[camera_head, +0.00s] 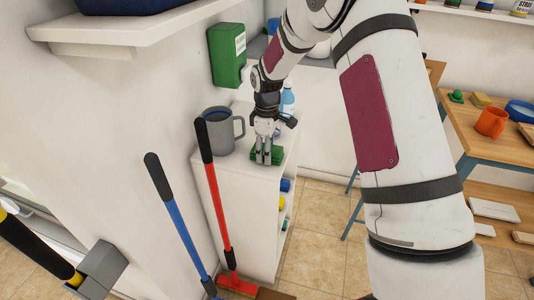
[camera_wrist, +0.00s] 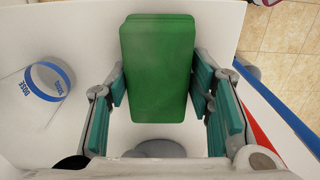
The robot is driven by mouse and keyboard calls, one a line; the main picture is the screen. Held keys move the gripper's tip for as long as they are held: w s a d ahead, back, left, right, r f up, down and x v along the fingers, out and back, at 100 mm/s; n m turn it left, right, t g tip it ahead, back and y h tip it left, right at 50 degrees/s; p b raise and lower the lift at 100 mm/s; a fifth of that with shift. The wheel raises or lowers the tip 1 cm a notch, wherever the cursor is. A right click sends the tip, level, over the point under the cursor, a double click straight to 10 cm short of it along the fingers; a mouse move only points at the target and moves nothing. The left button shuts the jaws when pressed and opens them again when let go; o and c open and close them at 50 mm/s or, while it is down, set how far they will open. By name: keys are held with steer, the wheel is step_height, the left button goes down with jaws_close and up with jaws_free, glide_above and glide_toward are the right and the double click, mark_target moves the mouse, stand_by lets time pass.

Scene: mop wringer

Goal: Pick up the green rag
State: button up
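The green rag (camera_head: 275,155) is a small folded block lying on the white cabinet top (camera_head: 245,172). In the head view my gripper (camera_head: 264,160) points down over it, with the fingers in front of part of it. In the wrist view the green rag (camera_wrist: 158,80) fills the space between the two teal-padded fingers of my gripper (camera_wrist: 160,80). The fingers are spread, one on each side of the rag and close to its edges. I cannot tell whether the pads touch it.
A grey mug (camera_head: 219,132) stands left of the gripper, and a blue bottle (camera_head: 288,101) behind it. A green box (camera_head: 226,55) hangs on the wall above. Red (camera_head: 217,200) and blue (camera_head: 176,219) handles lean by the cabinet. A wooden table (camera_head: 490,135) is at right.

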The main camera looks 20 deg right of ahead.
stand_by(0.3)
steer(key=shift+r, duration=0.45)
steer(key=r, duration=0.2)
steer(key=shift+s+d+r, duration=0.35)
steer(key=shift+s, duration=0.05)
steer(key=s+d+r, duration=0.1)
steer(key=s+d, duration=0.7)
steer(key=s, duration=0.4)
steer(key=shift+s+d+r, duration=0.15)
steer(key=shift+s+d, duration=0.05)
